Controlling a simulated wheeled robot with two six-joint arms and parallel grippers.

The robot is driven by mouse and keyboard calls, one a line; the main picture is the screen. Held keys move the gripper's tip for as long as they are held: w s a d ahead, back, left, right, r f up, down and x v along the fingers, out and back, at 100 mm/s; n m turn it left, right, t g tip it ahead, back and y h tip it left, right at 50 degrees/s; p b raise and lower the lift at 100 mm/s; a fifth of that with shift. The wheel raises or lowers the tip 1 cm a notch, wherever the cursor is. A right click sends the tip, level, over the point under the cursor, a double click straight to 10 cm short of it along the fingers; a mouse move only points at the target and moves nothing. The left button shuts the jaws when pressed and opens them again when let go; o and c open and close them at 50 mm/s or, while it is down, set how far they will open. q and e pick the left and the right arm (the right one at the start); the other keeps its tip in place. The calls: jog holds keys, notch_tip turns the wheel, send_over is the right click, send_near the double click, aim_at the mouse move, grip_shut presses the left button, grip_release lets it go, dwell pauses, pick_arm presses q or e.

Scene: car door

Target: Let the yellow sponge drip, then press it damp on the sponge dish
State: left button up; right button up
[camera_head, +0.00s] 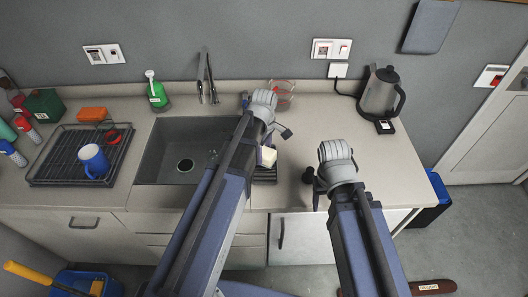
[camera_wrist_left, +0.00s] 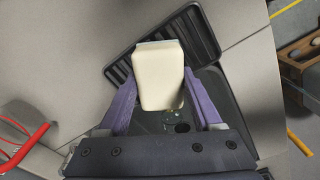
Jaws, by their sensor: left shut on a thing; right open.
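The sponge, pale cream-yellow, shows in the head view (camera_head: 268,157) beside my left forearm and large in the left wrist view (camera_wrist_left: 158,80). My left gripper (camera_wrist_left: 160,92) is shut on it, with a purple finger on each side. A black ribbed dish (camera_wrist_left: 205,38) lies behind the sponge in the wrist view, partly covered by it. In the head view the dish (camera_head: 265,176) is mostly hidden by my left arm at the sink's right edge. Whether the sponge touches the dish cannot be told. My right gripper (camera_head: 313,184) is open and empty above the counter's front edge.
The dark sink (camera_head: 160,155) lies left of my left arm, with a tap (camera_head: 207,80) behind. A drying rack (camera_head: 60,160) holds a blue mug (camera_head: 94,160). A kettle (camera_head: 381,95) stands at the back right. The counter between is mostly clear.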

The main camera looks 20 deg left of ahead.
pick_arm(q)
jog(key=shift+r+p, duration=4.15)
jog(key=shift+r, duration=0.35)
